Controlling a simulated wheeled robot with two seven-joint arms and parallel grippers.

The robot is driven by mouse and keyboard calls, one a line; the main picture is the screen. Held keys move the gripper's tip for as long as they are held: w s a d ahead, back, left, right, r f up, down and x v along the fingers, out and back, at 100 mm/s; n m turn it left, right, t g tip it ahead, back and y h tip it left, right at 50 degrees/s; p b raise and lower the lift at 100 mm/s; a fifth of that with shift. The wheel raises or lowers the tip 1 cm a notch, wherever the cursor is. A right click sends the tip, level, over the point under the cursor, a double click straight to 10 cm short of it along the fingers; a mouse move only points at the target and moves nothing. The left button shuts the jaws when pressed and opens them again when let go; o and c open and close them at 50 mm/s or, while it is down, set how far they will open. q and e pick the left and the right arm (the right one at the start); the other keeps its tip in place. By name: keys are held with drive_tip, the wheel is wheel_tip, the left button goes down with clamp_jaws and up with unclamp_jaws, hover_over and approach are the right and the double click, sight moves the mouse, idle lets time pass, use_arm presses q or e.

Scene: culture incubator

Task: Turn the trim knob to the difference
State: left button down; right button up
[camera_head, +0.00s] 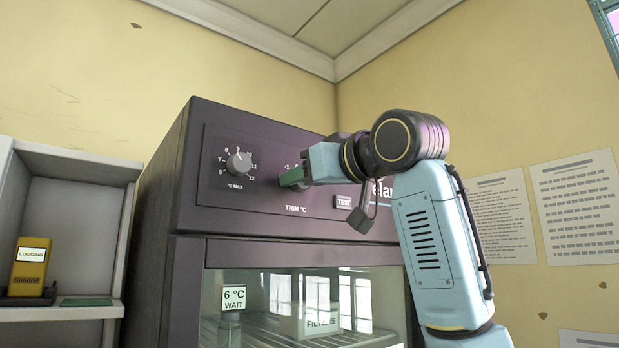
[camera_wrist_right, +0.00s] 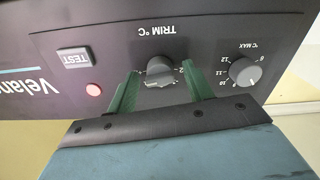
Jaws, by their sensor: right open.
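My right gripper (camera_wrist_right: 160,74) is open, with one green finger on each side of the knob and a visible gap to each. In the head view my right gripper (camera_head: 291,178) reaches the panel from the right and hides the knob; only part of its scale shows. A display reading "6 °C WAIT" (camera_head: 233,297) shows behind the incubator's glass. My left gripper is not in view.
The °C MAX knob (camera_head: 239,163) is left of the trim knob, and the TEST button (camera_head: 344,202) is right of it. A yellow logger reading LOGGING (camera_head: 29,268) stands on the left shelf (camera_head: 60,313). Paper notices (camera_head: 577,207) hang at right.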

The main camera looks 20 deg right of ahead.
drive_tip(key=b+v, duration=0.4)
drive_tip(key=v, duration=0.9)
drive_tip(key=shift+s, duration=0.2)
